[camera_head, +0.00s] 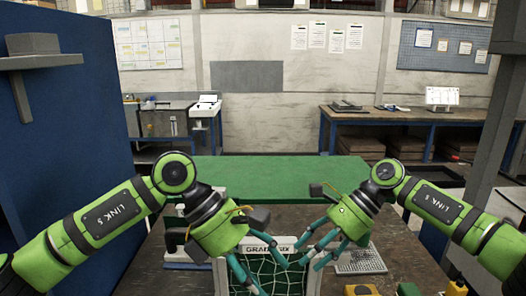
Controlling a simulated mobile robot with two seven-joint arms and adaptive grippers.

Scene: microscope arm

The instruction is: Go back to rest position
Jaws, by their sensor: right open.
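My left gripper (273,277) comes in from the left in the head view. Its teal fingers are spread apart, with nothing seen between them, over a white-framed box (222,278) with dark green netting. My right gripper (307,256) comes in from the right, its fingers also apart and empty, near the box's right rim. The two grippers are close together, tips pointing inward and down. A white object (178,254) stands behind my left gripper and is partly hidden, so I cannot tell what it is.
A brown table (400,250) lies below, with a grey perforated pad (360,262) and small yellow pieces (361,289) at front right. A green surface (280,172) lies beyond. A blue panel (70,110) stands at left, a grey post (497,110) at right.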

